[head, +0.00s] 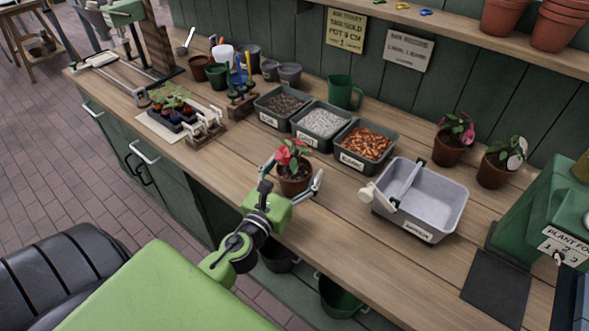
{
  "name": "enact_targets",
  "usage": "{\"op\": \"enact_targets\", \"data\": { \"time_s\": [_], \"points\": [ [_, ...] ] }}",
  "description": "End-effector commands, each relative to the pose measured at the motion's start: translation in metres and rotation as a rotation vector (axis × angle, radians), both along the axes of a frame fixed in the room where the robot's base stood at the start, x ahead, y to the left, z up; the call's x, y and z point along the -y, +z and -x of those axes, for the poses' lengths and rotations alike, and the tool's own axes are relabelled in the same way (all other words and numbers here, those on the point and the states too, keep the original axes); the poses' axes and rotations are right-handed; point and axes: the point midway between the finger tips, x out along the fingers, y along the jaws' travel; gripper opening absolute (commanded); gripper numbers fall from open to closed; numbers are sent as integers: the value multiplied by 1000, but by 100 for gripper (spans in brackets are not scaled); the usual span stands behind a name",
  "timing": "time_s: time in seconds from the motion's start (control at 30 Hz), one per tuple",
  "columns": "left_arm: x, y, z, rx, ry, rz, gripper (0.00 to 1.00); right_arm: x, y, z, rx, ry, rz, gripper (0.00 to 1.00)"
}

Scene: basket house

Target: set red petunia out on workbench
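The red petunia (293,154) grows in a terracotta pot (294,186) near the front edge of the wooden workbench (345,232), left of the grey tub. The pot looks upright and seems to stand on the bench. My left gripper (292,180) reaches in from the front with one finger on each side of the pot. The fingers are spread, and small gaps seem to show beside the pot. Its lower front is partly hidden by the gripper. My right gripper is not in view.
Bins of dark soil (284,104), pale grit (322,122) and orange chips (365,143) stand behind. A grey tub (425,205) is to the right, before potted flowers (453,140). A seedling tray (175,112) is left. Bare bench lies between the pot and tub.

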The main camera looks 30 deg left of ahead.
Motion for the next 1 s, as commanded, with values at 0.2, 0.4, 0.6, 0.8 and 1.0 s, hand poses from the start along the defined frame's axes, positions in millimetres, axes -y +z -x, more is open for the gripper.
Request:
{"op": "enact_targets", "data": {
  "time_s": [0.2, 0.4, 0.6, 0.8, 1.0],
  "points": [
    [0, 0, 0, 0, 0, 0, 78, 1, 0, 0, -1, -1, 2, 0],
    [1, 1, 5, -2, 0, 0, 78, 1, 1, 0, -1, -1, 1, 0],
    [6, -2, 38, -3, 0, 1, 78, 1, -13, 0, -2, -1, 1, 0],
    [11, -3, 78, -2, 2, 3, 78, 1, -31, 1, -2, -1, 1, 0],
    [15, -2, 106, -1, 2, 2, 78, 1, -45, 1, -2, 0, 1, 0]
  ]
}}
